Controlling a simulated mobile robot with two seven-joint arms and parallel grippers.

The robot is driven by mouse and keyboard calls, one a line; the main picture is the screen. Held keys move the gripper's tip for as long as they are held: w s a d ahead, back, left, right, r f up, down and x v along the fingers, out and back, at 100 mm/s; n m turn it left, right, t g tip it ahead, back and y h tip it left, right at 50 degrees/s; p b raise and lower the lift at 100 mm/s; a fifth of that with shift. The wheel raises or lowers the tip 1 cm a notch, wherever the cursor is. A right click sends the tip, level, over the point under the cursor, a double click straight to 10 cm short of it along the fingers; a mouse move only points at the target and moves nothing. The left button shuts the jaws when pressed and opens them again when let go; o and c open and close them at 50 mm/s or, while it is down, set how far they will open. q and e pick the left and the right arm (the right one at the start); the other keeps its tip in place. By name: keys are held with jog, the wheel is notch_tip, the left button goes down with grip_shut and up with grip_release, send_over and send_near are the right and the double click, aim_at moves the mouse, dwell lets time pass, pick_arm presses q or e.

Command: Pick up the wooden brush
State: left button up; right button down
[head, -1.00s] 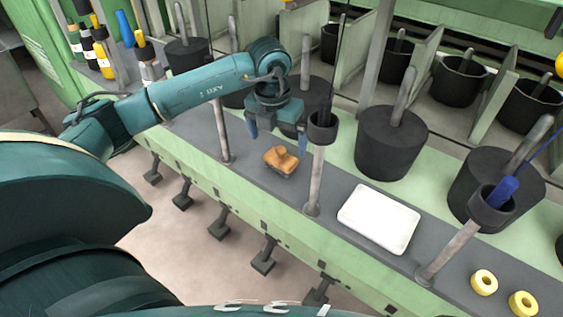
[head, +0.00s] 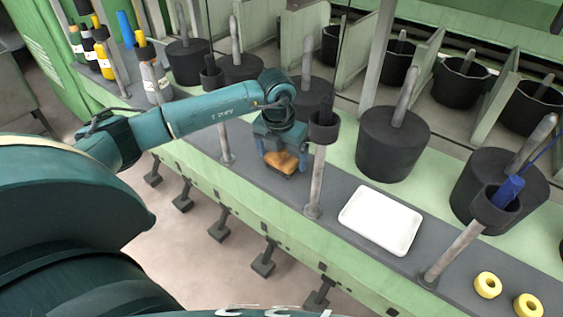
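The wooden brush (head: 283,163), an orange-brown block, lies on the dark grey strip of the machine's ledge, left of the white tray. My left gripper (head: 282,153) is right over it, pointing down, with its fingers on either side of the brush's upper part. The gripper body hides the top of the brush. Whether the fingers touch the brush or are closed on it cannot be told. My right gripper is not in view.
A metal post with a black cup (head: 323,127) stands just right of my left gripper. A white tray (head: 380,220) lies further right, then yellow rings (head: 488,285). Black cylinders (head: 392,143) stand behind. Another post (head: 225,145) stands to the left.

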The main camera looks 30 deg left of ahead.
aim_at(282, 149)
pick_arm(q)
jog(key=c, duration=0.7)
notch_tip(282, 149, up, 10)
jog(key=shift+r+p, duration=0.1)
jog(key=shift+p, duration=0.55)
jog(key=shift+c, duration=0.2)
